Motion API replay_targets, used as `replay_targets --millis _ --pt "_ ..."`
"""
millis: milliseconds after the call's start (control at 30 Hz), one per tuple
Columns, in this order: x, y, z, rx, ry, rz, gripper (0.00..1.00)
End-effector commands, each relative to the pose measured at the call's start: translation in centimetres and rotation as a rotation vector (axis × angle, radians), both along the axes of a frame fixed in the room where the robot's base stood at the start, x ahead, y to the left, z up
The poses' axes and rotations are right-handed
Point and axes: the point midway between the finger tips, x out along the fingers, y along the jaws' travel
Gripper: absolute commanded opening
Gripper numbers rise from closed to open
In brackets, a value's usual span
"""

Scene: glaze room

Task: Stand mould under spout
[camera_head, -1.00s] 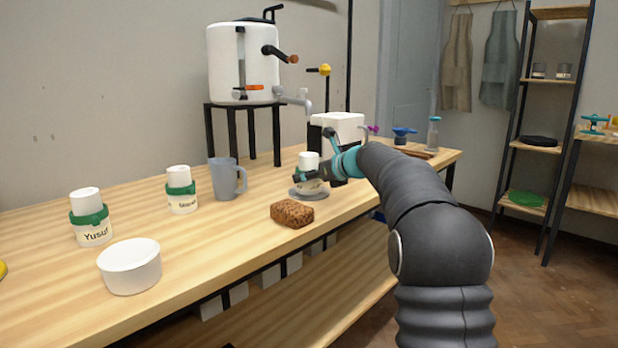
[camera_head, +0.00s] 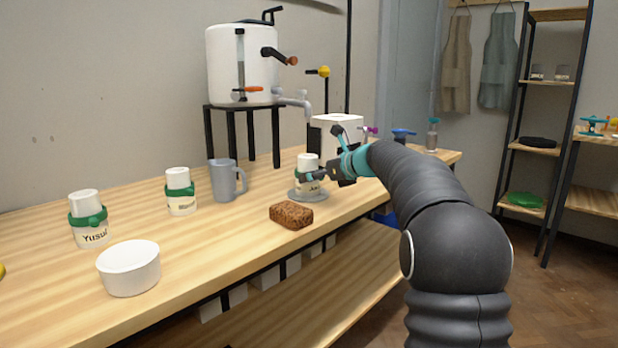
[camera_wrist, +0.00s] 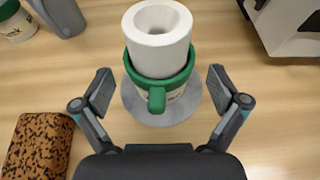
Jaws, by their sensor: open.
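A white mould (camera_head: 308,161) with a green strap stands upright on a grey round disc (camera_head: 298,196) on the bench; the writing on its label is too small to read surely. In the wrist view the mould (camera_wrist: 158,32) shows its round top hole and the strap's green tab. My gripper (camera_head: 325,155) is open and empty, at the mould's right in the head view. In the wrist view its fingers (camera_wrist: 160,92) stand apart, one on each side of the mould's near side, with gaps. The grey spout (camera_head: 301,102) sticks out from the white tank (camera_head: 242,62), above and behind the mould.
Two similar strapped moulds, one marked Yusuf (camera_head: 90,232) and another (camera_head: 180,203), stand to the left. A grey mug (camera_head: 223,181), white bowl (camera_head: 130,270) and brown speckled block (camera_head: 291,215) are near. A white box (camera_head: 340,127) stands behind my gripper.

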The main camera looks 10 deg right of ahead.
Motion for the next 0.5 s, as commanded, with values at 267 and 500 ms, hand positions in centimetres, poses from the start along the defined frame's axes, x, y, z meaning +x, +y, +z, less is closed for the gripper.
replay_targets --millis 267,500 --pt "-4.3 -3.0 2.2 0.0 -0.001 -0.003 0.97" --pt "-6.4 -4.5 3.2 0.0 0.0 -0.001 0.97"
